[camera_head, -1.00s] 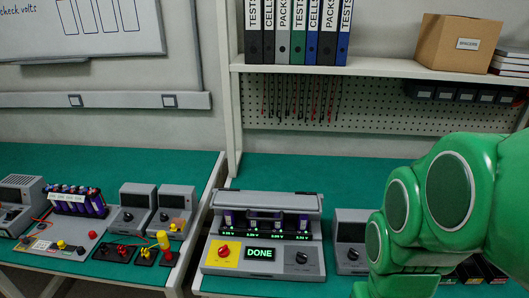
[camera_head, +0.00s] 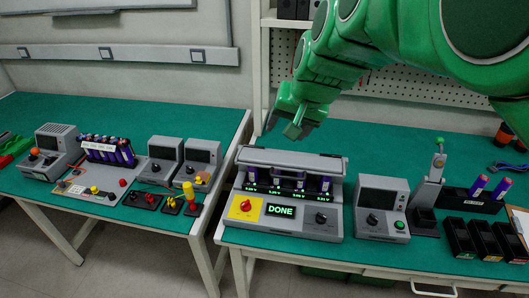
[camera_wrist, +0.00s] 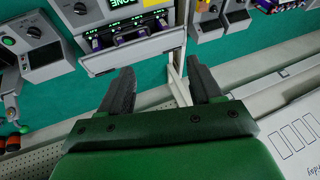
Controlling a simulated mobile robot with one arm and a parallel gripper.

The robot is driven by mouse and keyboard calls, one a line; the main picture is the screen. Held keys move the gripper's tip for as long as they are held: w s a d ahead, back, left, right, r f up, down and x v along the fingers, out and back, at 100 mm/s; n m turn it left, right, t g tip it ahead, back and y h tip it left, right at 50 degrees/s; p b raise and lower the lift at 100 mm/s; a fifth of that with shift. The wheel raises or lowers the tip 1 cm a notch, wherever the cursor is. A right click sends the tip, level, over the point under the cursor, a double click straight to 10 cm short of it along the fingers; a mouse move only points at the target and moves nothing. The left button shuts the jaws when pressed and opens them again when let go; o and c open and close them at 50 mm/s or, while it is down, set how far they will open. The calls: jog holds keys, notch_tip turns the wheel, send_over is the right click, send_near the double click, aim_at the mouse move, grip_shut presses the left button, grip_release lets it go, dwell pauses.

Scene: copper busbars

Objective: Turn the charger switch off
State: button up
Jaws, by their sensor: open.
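The charger (camera_head: 329,228) is a grey bench unit with purple cells in its bays, a row of green readouts and a green display (camera_head: 281,211) reading DONE. Its red rotary switch (camera_head: 246,205) sits on a yellow plate at the front left; a dark knob (camera_head: 321,218) is at the front right. My gripper (camera_head: 285,126) hangs behind and above the charger, fingers pointing down, touching nothing. In the wrist view the gripper (camera_wrist: 162,72) is open and empty, with the charger (camera_wrist: 135,52) upside down beyond the fingers. The red switch is not visible there.
A grey meter box (camera_head: 381,205) stands right of the charger, then a spot-welder-like stand (camera_head: 427,190) and black bins (camera_head: 485,240). A second bench (camera_head: 90,120) on the left holds more devices, across a gap. Shelf and pegboard (camera_head: 390,82) rise behind.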

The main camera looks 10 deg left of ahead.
jog(key=w+a+f+m+g+h, duration=0.1)
jog(key=w+a+f+m, duration=0.2)
jog(key=w+f, duration=0.35)
jog(key=m+g+h, duration=0.3)
jog(key=m, duration=0.1)
send_over(244, 203)
notch_tip(244, 203, down, 24)
jog(key=shift+d+f, duration=0.15)
jog(key=shift+f, duration=4.1)
jog(key=c, duration=1)
